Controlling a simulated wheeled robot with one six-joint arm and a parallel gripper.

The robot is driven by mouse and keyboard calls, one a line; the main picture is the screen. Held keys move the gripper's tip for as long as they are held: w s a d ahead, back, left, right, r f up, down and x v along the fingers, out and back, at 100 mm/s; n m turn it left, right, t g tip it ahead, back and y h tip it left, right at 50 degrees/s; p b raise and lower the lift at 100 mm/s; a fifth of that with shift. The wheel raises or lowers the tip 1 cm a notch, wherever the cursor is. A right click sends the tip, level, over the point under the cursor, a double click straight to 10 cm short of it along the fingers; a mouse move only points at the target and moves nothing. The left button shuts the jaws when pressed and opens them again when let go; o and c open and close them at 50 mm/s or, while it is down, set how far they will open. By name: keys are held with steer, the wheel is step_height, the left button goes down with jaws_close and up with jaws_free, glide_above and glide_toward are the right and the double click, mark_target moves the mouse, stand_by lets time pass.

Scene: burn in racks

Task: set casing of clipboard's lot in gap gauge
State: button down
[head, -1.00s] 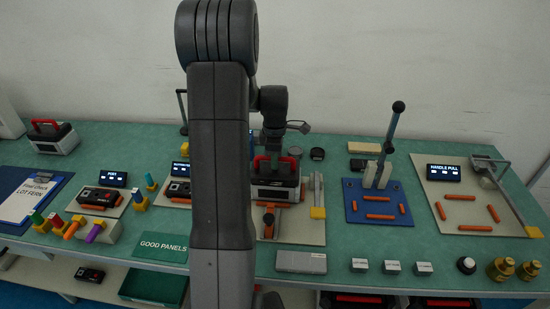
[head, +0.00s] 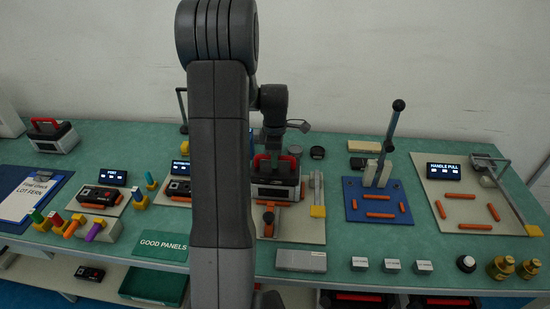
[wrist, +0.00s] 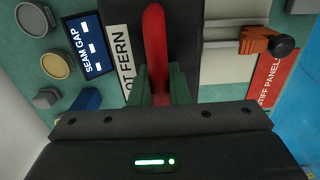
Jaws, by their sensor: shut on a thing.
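My gripper (wrist: 161,88) is shut on the red handle (wrist: 154,40) of a dark casing, whose label (wrist: 128,62) ends in "OT FERN" in the wrist view. In the head view the casing (head: 275,190) is upright at the gap gauge's pale board (head: 295,232), partly behind my arm. I cannot tell whether it rests fully on the board. The gauge's "SEAM GAP" display (wrist: 88,42) and its orange clamp with a dark knob (wrist: 268,42) show beside the casing. The clipboard (head: 30,196) at the left reads "LOT FERN".
Another casing with a red handle (head: 54,136) stands at the far left. A blue board with a tall lever (head: 390,145) and the "HANDLE PULL" board (head: 470,208) are to the right. Small white blocks (head: 391,266) and brass weights (head: 500,267) line the front edge.

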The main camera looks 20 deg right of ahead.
stand_by(0.3)
steer(key=c, duration=1.3)
jaws_free()
steer(key=shift+f, duration=0.15)
step_height(320, 180, up, 14)
steer(key=b, duration=0.1)
step_height(320, 180, down, 14)
steer(key=shift+r+p, duration=0.1)
steer(key=shift+p, duration=0.4)
steer(key=shift+r, duration=0.1)
